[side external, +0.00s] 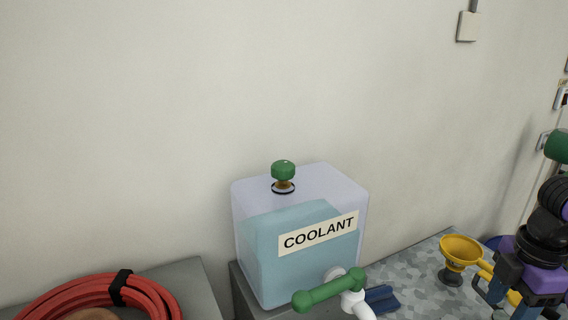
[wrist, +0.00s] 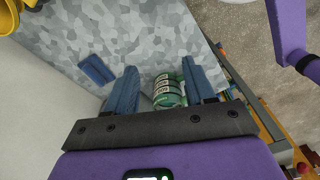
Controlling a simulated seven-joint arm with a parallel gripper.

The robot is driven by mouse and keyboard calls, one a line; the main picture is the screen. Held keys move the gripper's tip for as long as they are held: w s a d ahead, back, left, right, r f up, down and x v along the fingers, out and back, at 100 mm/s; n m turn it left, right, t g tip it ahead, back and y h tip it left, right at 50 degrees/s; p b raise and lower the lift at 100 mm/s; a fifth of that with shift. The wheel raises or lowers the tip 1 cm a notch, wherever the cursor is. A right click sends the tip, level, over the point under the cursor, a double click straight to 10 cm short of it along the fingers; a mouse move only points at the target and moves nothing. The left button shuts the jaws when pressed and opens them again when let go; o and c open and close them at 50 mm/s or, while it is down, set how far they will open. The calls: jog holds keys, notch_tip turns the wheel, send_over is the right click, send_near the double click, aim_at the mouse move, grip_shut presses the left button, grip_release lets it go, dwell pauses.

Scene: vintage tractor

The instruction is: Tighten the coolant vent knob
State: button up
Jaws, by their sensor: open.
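The coolant vent knob (side external: 283,169) is a green ribbed cap. It stands on a brass stem with a dark ring, on top of the translucent coolant tank (side external: 252,262) holding blue liquid. My gripper (side external: 508,300) is at the right edge of the side view, well to the right of the tank and lower than the knob. In the wrist view my gripper (wrist: 160,84) shows two blue fingers spread apart, with nothing visibly held. Green banded containers (wrist: 165,90) show between the fingers, but their distance from them is unclear. The knob is not visible in the wrist view.
A white tap with a green handle (side external: 330,290) juts from the tank's front. A blue object (side external: 381,299) lies beside it on the mottled grey bench (side external: 415,268). A yellow funnel (side external: 461,250) stands near my gripper. A red hose coil (side external: 60,293) lies left. The space above the knob is clear.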

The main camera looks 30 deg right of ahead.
dwell(0.3)
jog(key=shift+o, duration=1.2)
jog(key=shift+a, duration=0.1)
jog(key=a+r+y, duration=0.2)
jog(key=a+y, duration=0.4)
jog(key=a, duration=0.7)
jog(key=m+t+y, duration=0.2)
jog(key=m+t, duration=0.5)
jog(key=t, duration=0.9)
send_near(293, 172)
jog(key=shift+x, duration=6.05)
